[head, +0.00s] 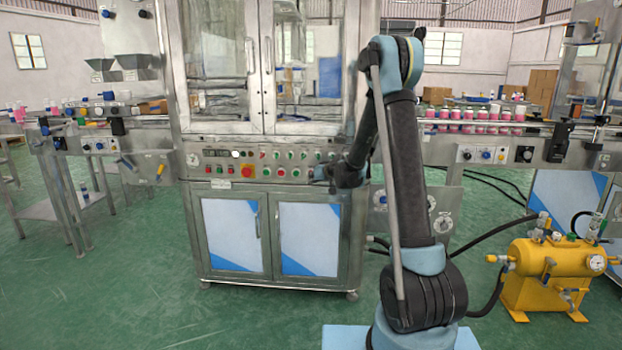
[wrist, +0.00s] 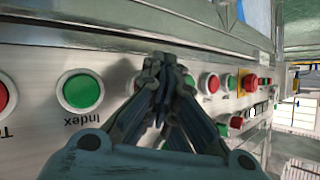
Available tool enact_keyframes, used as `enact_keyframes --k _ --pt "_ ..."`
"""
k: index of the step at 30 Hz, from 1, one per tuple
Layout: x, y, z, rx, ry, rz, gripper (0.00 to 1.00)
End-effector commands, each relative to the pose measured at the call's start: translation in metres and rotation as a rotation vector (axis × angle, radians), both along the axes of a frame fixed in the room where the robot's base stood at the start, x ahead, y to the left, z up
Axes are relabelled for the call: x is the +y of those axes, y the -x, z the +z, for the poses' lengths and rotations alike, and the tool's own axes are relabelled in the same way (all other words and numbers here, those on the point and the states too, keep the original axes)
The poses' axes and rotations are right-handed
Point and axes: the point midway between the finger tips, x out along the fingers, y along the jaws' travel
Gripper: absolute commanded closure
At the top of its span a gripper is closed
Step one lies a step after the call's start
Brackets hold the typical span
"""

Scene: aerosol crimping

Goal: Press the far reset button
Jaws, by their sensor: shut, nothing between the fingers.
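The control panel (head: 222,160) of the steel cabinet carries rows of red and green buttons; it also fills the wrist view (wrist: 30,135). No label reading "reset" is legible, so I cannot tell which button is the far reset button. In the wrist view a green button (wrist: 82,92) labelled "Index" is left of my fingers, with a red button (wrist: 3,95) at the left edge. My gripper (wrist: 158,66) is shut and empty in front of the panel, partly covering a button behind its tips; contact cannot be told. In the head view my gripper (head: 322,173) is at the panel's right end.
Right of my fingers in the wrist view are more buttons, including a red one (wrist: 212,83) and a red knob (wrist: 251,83) on yellow. Glass doors (head: 222,60) rise above the panel. A conveyor with pink-and-white cans (head: 480,114) and a yellow tank (head: 540,275) stand right.

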Motion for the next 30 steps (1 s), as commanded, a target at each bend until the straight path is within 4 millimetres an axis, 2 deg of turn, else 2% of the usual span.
enact_keyframes --k 11,23,30 --pt "0.0 0.015 0.0 0.0 0.0 0.0 1.0" --pt "0.001 0.017 0.0 0.0 0.0 0.0 1.0" --pt "0.002 0.032 0.0 0.0 0.0 0.001 1.0"
